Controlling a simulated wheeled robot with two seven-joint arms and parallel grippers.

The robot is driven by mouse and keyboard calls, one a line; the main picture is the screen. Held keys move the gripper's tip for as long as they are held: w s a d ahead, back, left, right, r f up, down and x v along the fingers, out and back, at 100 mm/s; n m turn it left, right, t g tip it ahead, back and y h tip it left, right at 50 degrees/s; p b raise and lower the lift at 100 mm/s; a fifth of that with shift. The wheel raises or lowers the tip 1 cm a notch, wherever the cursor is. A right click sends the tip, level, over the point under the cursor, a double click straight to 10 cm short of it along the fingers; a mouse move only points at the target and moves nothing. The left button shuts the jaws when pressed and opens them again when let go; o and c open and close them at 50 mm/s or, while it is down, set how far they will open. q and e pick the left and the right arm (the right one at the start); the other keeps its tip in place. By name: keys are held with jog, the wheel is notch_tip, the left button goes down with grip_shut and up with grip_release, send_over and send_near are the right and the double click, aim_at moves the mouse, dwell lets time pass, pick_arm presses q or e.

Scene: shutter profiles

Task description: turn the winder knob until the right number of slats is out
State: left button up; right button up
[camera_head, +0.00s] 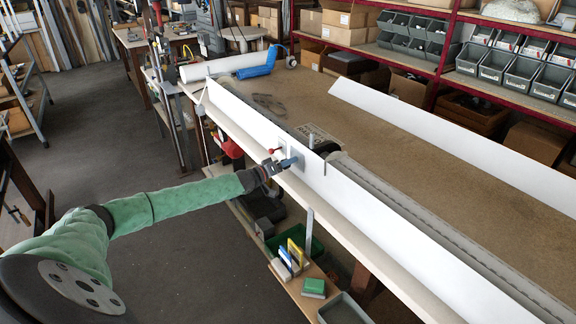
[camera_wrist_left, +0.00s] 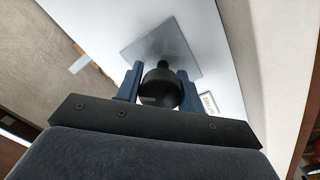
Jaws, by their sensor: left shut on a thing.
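The winder knob (camera_wrist_left: 162,88) is dark and round in the left wrist view, on a square grey plate (camera_wrist_left: 178,50). The plate is fixed to a long white profile, whose front face (camera_head: 355,190) runs diagonally across the bench in the head view. My left gripper (camera_head: 288,163) reaches the plate from the left. In the left wrist view the two blue fingers of my left gripper (camera_wrist_left: 160,88) stand on either side of the knob and are shut on it. In the head view the knob is hidden by the gripper. I cannot make out separate slats. My right gripper is not in view.
A second white profile (camera_head: 450,140) lies farther back on the brown bench top (camera_head: 380,140). A blue tool (camera_head: 262,66) and a white roll (camera_head: 215,68) lie at the bench's far end. Shelves with grey bins (camera_head: 495,65) stand behind. A low shelf with small boxes (camera_head: 313,287) sits below the front edge.

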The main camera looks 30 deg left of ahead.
pick_arm(q)
jog(key=shift+f+n, duration=0.2)
jog(key=shift+n, duration=0.8)
jog(key=n+b, duration=0.1)
jog(key=n, duration=0.1)
jog(key=shift+n, duration=0.4)
jog(key=shift+n+y+b, duration=0.3)
jog(key=shift+n+b, duration=0.45)
jog(key=shift+n, duration=1.05)
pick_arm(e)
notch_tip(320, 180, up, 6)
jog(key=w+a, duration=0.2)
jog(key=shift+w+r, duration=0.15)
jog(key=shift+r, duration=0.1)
pick_arm(q)
jog(key=shift+r, duration=0.1)
jog(key=o, duration=0.8)
jog(key=shift+o, duration=0.9)
jog(key=shift+a, duration=0.1)
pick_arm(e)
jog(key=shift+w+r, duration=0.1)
